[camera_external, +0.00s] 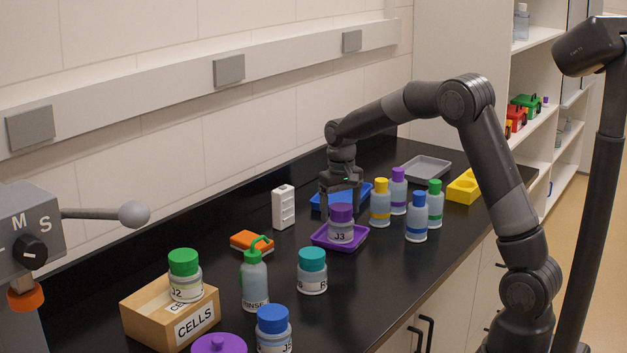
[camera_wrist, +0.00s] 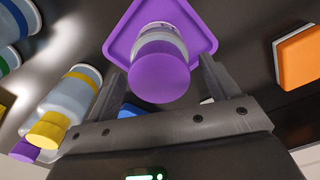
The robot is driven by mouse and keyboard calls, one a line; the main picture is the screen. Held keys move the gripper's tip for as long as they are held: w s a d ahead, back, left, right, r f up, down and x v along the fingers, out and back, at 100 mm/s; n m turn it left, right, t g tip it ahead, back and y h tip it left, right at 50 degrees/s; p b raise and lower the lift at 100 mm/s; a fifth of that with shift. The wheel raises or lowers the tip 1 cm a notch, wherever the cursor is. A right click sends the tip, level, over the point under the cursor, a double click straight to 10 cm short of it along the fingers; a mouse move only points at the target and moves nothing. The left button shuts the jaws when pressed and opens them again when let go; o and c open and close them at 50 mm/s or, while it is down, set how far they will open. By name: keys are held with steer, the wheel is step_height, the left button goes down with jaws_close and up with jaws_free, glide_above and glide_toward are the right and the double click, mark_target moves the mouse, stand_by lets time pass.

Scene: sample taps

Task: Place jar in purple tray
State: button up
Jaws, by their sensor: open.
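The jar (camera_external: 341,232), labelled J3 with a purple lid, stands upright in the purple tray (camera_external: 318,240). In the wrist view the jar's purple lid (camera_wrist: 158,72) lies between the fingers, with the purple tray (camera_wrist: 120,40) beneath it. My gripper (camera_external: 341,208) is open, its fingers on either side of the jar's upper part. In the wrist view, my gripper (camera_wrist: 160,88) shows a gap between each finger and the lid.
Several bottles, including a yellow-capped one (camera_external: 380,203), stand close to the right of the tray. A blue tray (camera_external: 322,201) lies behind it.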

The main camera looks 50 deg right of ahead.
step_height(320, 180, up, 10)
steer(key=shift+r, duration=0.1)
steer(key=s+a+r+n+t, duration=0.15)
steer(key=s+a+r, duration=0.3)
steer(key=s, duration=0.45)
steer(key=s+a+f+n+t, duration=0.1)
steer(key=s+a+t, duration=0.1)
steer(key=s, duration=1)
steer(key=s+a+f+n+t, duration=0.1)
steer(key=s+a+n+t, duration=0.1)
steer(key=s, duration=0.9)
steer(key=shift+s+a+f, duration=0.3)
steer(key=shift+s+a, duration=0.1)
steer(key=shift+a, duration=0.4)
